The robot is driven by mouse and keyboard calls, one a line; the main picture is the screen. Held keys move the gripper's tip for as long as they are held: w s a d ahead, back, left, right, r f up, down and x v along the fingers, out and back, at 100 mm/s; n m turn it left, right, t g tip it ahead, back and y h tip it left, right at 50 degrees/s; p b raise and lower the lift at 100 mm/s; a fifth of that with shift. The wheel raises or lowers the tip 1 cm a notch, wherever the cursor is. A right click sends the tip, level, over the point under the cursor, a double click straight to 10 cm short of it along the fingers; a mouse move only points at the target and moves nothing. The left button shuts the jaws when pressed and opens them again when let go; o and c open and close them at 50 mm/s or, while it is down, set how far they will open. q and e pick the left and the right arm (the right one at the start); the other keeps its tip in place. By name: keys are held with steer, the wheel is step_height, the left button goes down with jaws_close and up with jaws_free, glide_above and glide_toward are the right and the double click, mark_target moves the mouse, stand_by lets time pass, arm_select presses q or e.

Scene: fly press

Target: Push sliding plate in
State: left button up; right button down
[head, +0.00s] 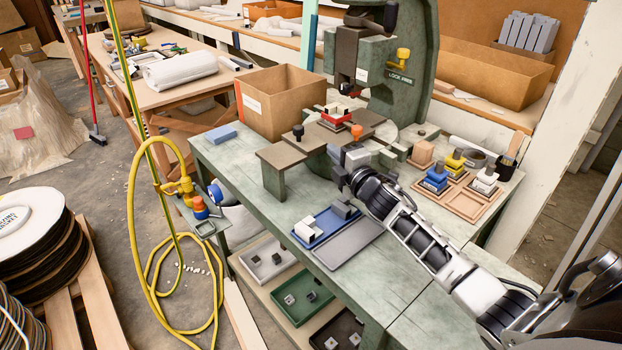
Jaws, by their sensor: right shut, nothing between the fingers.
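The green fly press (405,95) stands on the green workbench, with its dark ram (345,60) above the work area. Below the ram, a flat brown-grey sliding plate (313,138) extends toward the left front, with a dark knob (298,131) and an orange knob (357,131) near it. A red block with a white part (335,115) sits at the plate's back. My right gripper (339,158) is shut and empty, close to the front side of the plate; whether it touches is unclear. My arm's wrist hides part of this area. My left gripper is not in view.
A cardboard box (280,105) stands behind the plate. A blue tray (322,228) lies at the bench front. A wooden tray (470,200) with blue, yellow and white-topped pieces is to the right. A yellow hose (135,210) hangs left of the bench.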

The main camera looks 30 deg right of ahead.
steer(key=shift+w+d+b, duration=0.15)
steer(key=shift+w+d, duration=0.05)
steer(key=shift+d, duration=0.8)
steer(key=shift+w+d+b, duration=0.2)
steer(key=shift+d, duration=0.85)
steer(key=shift+w+d+b, duration=0.15)
steer(key=shift+w+d, duration=0.05)
steer(key=shift+d, duration=0.8)
steer(key=shift+r, duration=0.1)
steer(key=shift+a, duration=0.35)
steer(key=s+a, duration=0.4)
steer(key=s, duration=0.6)
steer(key=shift+s+a+p, duration=0.3)
